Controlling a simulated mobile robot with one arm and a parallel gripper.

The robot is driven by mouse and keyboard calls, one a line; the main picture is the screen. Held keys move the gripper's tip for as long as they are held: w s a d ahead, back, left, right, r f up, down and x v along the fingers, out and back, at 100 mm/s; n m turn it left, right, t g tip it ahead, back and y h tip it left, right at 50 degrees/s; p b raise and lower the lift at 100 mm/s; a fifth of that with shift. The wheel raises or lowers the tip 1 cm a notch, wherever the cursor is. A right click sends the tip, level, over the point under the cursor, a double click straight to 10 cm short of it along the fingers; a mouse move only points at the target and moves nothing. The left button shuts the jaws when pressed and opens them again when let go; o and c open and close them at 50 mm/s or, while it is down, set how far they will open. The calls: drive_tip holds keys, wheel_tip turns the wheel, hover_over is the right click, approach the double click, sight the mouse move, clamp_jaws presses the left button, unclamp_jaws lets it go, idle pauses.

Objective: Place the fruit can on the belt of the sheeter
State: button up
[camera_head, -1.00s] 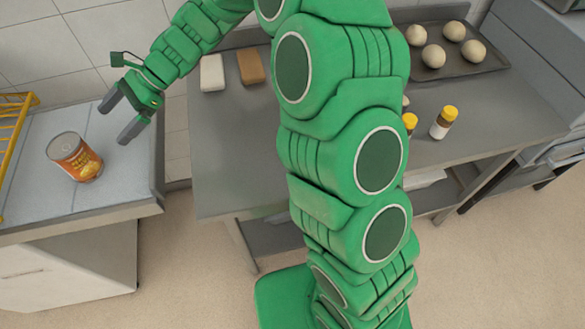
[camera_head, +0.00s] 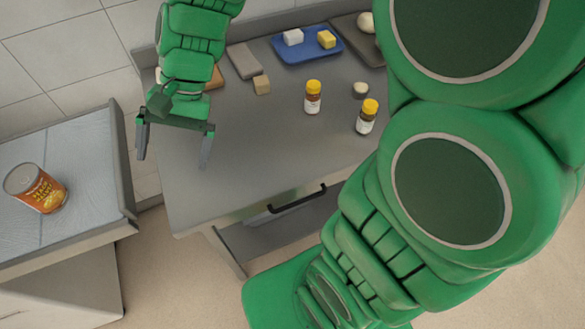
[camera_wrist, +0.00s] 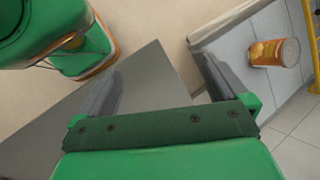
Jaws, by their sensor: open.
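The fruit can (camera_head: 38,190), orange with a silver lid, stands upright on the pale belt (camera_head: 88,165) of the sheeter at the left of the head view. In the wrist view the can (camera_wrist: 274,52) shows at the upper right, on the belt (camera_wrist: 233,43). My gripper (camera_head: 173,158) is open and empty. It is to the right of the sheeter, above the left part of the grey table, clear of the can.
The grey table (camera_head: 235,160) holds two yellow-capped bottles (camera_head: 313,97) (camera_head: 366,117), a blue tray (camera_head: 290,52) with a white and a yellow block, and small blocks. A gap separates the sheeter from the table. My arm hides the right side.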

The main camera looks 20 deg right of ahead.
drive_tip(key=s+d+n+t+h, duration=0.1)
drive_tip(key=s+d+h, duration=0.1)
drive_tip(key=s+d, duration=0.5)
drive_tip(key=s+d+n+h, duration=0.2)
drive_tip(key=s+d, duration=0.5)
drive_tip(key=d, duration=0.5)
drive_tip(key=shift+d+t+h, duration=0.4)
drive_tip(key=shift+h, duration=0.4)
